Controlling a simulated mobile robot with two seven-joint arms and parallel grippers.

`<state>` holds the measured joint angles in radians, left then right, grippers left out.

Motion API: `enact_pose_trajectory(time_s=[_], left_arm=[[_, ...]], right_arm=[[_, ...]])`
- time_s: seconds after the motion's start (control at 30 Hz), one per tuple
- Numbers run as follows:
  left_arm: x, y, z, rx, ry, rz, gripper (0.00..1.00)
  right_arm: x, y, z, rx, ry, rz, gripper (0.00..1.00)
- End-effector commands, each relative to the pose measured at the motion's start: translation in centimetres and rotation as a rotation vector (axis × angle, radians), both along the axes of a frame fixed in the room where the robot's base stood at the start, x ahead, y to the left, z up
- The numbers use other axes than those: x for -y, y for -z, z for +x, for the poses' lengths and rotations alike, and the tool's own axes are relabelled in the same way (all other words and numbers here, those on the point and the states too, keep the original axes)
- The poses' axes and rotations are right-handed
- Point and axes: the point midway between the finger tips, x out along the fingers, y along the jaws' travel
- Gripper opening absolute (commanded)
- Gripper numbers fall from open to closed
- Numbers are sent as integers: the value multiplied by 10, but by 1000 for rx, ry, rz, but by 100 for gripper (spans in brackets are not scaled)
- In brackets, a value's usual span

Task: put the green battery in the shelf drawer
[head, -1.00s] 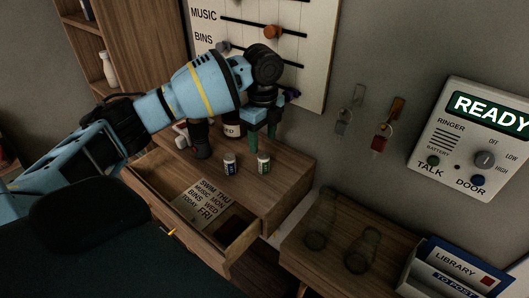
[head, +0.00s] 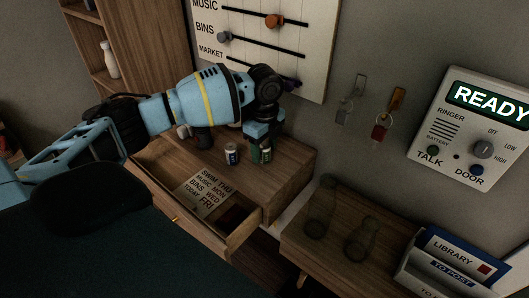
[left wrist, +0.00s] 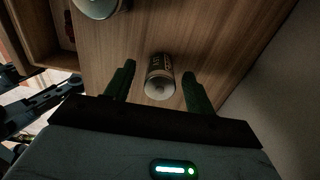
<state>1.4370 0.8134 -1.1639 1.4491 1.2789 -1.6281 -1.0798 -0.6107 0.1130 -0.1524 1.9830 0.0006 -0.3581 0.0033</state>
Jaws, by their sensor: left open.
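The green battery (head: 267,154) stands on the wooden shelf top, partly hidden by my left gripper (head: 260,148). That gripper is open and points down at it. In the left wrist view a battery (left wrist: 160,76) with a pale end sits between the two green fingers of my left gripper (left wrist: 158,90), with gaps on both sides; its colour is hard to tell there. A blue-labelled battery (head: 231,154) stands just left of the green one. The shelf drawer (head: 244,233) is pulled open in front of them. My right gripper is not in view.
Glass bottles (head: 320,212) stand on a lower bench to the right, beside a letter rack (head: 455,262). Keys (head: 380,130) hang on the wall behind.

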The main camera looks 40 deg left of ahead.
Motion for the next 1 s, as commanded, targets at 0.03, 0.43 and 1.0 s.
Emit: enact_pose_trajectory(time_s=[0.03, 0.43, 1.0], left_arm=[[0, 6, 0, -1, 0, 0, 55], [0, 11, 0, 0, 1, 0, 44], [1, 9, 0, 1, 1, 0, 0]], right_arm=[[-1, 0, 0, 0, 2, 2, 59], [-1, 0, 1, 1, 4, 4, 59], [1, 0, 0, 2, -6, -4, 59]])
